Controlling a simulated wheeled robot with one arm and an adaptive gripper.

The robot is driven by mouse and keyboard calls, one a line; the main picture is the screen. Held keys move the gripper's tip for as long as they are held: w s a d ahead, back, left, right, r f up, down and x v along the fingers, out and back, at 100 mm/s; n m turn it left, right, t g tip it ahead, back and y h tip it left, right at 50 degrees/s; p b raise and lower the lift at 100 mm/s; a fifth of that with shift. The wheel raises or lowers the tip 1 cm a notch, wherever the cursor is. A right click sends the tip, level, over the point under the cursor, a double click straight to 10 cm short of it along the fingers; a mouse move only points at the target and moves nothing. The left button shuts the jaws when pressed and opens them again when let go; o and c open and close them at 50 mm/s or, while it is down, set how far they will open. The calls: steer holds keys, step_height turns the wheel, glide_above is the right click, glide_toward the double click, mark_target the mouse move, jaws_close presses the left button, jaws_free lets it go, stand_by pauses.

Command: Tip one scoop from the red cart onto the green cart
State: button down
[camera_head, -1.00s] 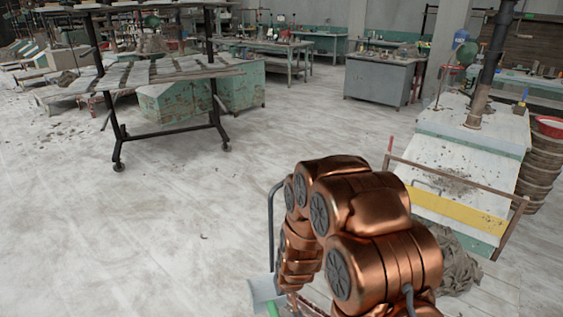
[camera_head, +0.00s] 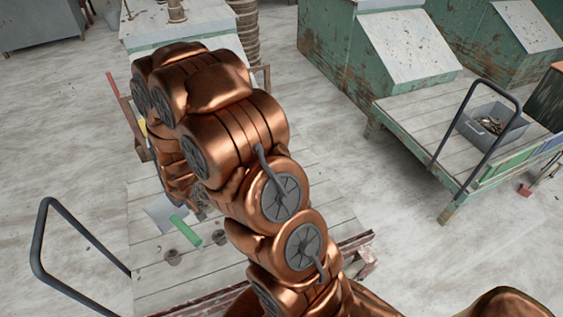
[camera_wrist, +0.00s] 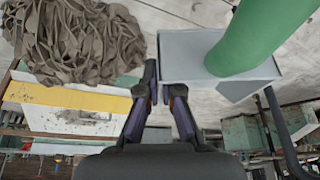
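A grey scoop (camera_head: 164,213) with a green handle (camera_head: 186,230) shows below my arm, over the planked cart with the dark red edge (camera_head: 352,240). In the wrist view my gripper (camera_wrist: 160,82) has its fingers close together at the side edge of the scoop's pan (camera_wrist: 190,50), one fingertip partly hidden by it. The green handle is very near the camera. No clay shows in the visible part of the pan. A heap of brown clay trimmings (camera_wrist: 75,42) is left of the fingers. The green cart (camera_head: 410,122), planked with green edging, is at the right.
A grey bin (camera_head: 490,128) of small things sits on the green cart beside its dark push handle (camera_head: 515,105). Another push handle (camera_head: 42,240) rises at the left. Bare floor separates the carts.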

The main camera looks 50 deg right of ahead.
steer(key=d+f+b, duration=0.3)
steer(key=d+b, duration=0.4)
steer(key=d, duration=0.3)
steer(key=w+d+f+g+b, duration=0.1)
steer(key=d+f+b, duration=0.3)
steer(key=d+b, duration=0.45)
steer(key=d+f+b, duration=0.3)
steer(key=d+b, duration=0.2)
steer(key=d, duration=0.7)
steer(key=s+d+f+b, duration=0.1)
steer(key=s+d+b, duration=0.5)
steer(key=d+b, duration=0.3)
steer(key=w+f+p, duration=0.2)
steer(key=w+f, duration=0.6)
steer(key=w, duration=0.2)
steer(key=shift+w+n+g, duration=0.15)
steer(key=shift+n+g, duration=0.15)
steer(key=shift+d+f, duration=0.1)
step_height(320, 180, up, 12)
steer(key=t, duration=0.1)
steer(key=shift+t+p, duration=0.35)
steer(key=shift+t, duration=0.05)
stand_by(0.5)
stand_by(0.5)
